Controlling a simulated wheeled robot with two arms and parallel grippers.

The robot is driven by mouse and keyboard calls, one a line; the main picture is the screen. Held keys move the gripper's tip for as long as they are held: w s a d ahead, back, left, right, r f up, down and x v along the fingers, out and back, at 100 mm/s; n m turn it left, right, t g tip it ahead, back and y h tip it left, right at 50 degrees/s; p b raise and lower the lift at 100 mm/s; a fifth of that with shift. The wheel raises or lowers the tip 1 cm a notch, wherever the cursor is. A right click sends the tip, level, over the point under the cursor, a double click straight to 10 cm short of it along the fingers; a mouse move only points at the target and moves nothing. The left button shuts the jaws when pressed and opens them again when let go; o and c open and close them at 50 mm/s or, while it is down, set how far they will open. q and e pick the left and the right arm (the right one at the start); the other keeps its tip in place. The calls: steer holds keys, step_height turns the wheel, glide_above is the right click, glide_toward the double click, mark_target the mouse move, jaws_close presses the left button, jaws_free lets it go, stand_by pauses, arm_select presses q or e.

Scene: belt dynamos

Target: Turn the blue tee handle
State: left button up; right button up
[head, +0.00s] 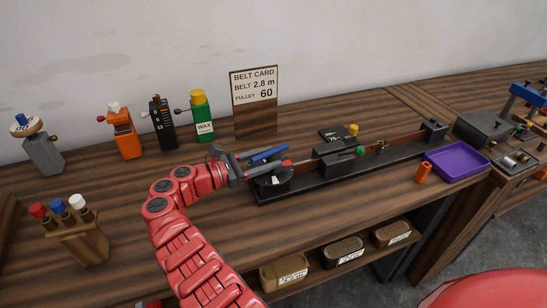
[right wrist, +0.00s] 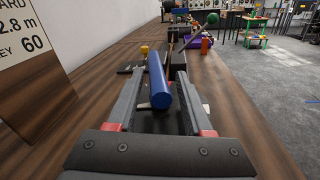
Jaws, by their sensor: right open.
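The blue tee handle (head: 268,154) is a round blue bar at the left end of a long black belt rig (head: 330,172) on the wooden bench. My right gripper (head: 268,164) is at that end, its red arm reaching up from the bottom. In the right wrist view the blue tee handle (right wrist: 158,82) lies lengthwise between the two fingers of my right gripper (right wrist: 162,85). The jaws are open, and I cannot tell whether either finger touches the bar. What lies under the handle is mostly hidden. My left gripper is not in view.
The belt card (head: 254,102) stands behind the handle. An orange device (head: 124,136), a black device (head: 162,126) and a green wax bottle (head: 201,120) stand to its left. A purple tray (head: 458,163) and a small orange cylinder (head: 422,173) are right.

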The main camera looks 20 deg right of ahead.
steer(key=s+a+b, duration=0.1)
steer(key=a+b, duration=0.4)
steer(key=a, duration=0.5)
steer(key=shift+s+r+b, duration=0.15)
steer(key=shift+s+b, duration=0.2)
steer(key=shift+b, duration=0.05)
steer(key=shift+c, duration=0.2)
